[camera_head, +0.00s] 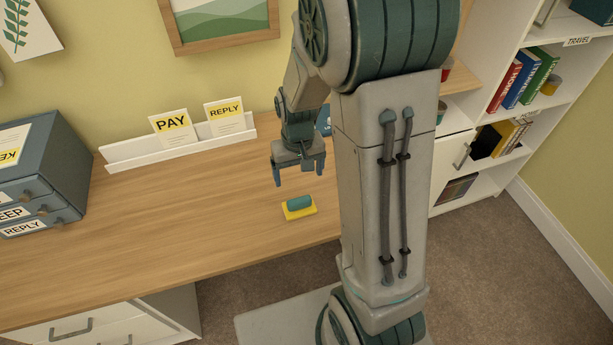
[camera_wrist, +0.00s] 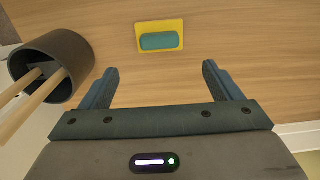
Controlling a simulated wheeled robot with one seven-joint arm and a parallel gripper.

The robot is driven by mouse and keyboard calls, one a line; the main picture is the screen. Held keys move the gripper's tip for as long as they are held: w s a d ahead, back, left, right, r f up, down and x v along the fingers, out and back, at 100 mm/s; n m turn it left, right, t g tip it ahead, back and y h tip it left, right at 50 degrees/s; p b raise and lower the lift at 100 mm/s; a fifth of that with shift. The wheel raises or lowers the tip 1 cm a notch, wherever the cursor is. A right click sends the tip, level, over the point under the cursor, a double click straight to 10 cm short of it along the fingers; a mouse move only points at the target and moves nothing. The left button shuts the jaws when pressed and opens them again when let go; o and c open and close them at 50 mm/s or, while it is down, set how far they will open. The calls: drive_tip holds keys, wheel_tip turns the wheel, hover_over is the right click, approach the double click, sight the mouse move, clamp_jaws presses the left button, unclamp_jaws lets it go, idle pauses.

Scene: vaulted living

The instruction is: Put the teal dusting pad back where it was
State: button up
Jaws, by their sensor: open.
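The teal dusting pad (camera_head: 299,202) lies on a yellow square (camera_head: 301,214) on the wooden desk, near its front edge. In the wrist view the teal pad (camera_wrist: 160,41) sits on the yellow square (camera_wrist: 144,28), apart from my fingers. My gripper (camera_head: 299,182) is open and empty above the desk, a little behind the pad in the head view. In the wrist view its two fingers (camera_wrist: 157,84) are spread wide with nothing between them.
A dark cup (camera_wrist: 66,54) holding wooden sticks stands beside my gripper in the wrist view. A white letter rack (camera_head: 181,150) with PAY and REPLY cards is at the back of the desk (camera_head: 215,225). Blue drawers (camera_head: 62,160) stand left. Shelves (camera_head: 500,165) with books are right.

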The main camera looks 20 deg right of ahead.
drive_tip(key=s+r+t, duration=0.2)
drive_tip(key=s+r, duration=1.2)
drive_tip(key=r, duration=0.1)
drive_tip(key=shift+r+t, duration=0.15)
drive_tip(key=shift+t, duration=0.25)
idle(0.4)
